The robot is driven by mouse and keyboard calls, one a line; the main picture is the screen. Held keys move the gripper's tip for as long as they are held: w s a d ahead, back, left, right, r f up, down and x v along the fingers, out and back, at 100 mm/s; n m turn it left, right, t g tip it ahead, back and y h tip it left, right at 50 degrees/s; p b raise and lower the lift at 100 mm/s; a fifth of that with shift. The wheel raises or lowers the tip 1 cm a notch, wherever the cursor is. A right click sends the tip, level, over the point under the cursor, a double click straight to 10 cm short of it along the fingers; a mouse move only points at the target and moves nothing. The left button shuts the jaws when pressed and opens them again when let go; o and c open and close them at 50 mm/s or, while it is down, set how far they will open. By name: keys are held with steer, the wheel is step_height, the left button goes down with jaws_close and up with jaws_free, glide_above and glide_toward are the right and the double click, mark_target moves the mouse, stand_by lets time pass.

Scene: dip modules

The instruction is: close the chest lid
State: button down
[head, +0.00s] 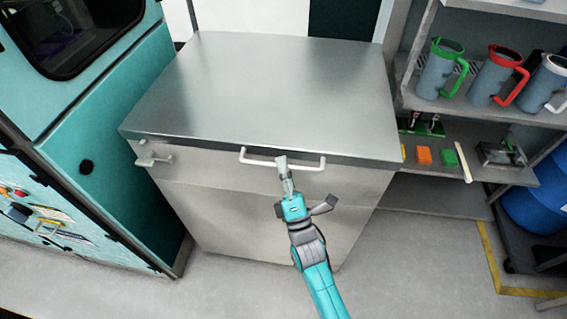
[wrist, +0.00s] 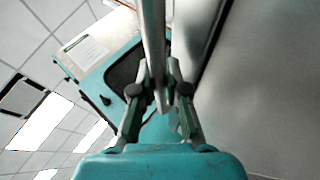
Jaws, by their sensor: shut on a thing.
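The steel chest (head: 270,205) stands in the middle of the head view. Its lid (head: 265,90) lies nearly flat across the top, with a dark line under its front edge; I cannot tell whether it rests fully on the body. A pale bar handle (head: 310,166) runs along the front of the lid. My gripper (head: 283,165) is at the handle's middle, shut on it. In the wrist view the handle (wrist: 153,40) runs between the two fingers of my gripper (wrist: 160,78). The fingers hide part of the handle in the head view.
A teal cabinet (head: 110,120) stands close at the chest's left. A shelf (head: 480,105) with several jugs is at the right, with blue drums (head: 540,195) below. A small latch (head: 153,158) sticks out at the chest's front left. The floor in front is clear.

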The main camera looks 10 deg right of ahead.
steer(key=shift+f, duration=0.7)
steer(key=c, duration=1.5)
jaws_free()
steer(key=shift+o, duration=0.2)
steer(key=shift+r, duration=0.1)
steer(key=shift+r, duration=0.15)
steer(key=v, duration=1.2)
steer(key=shift+r, duration=0.15)
steer(key=shift+s, duration=0.1)
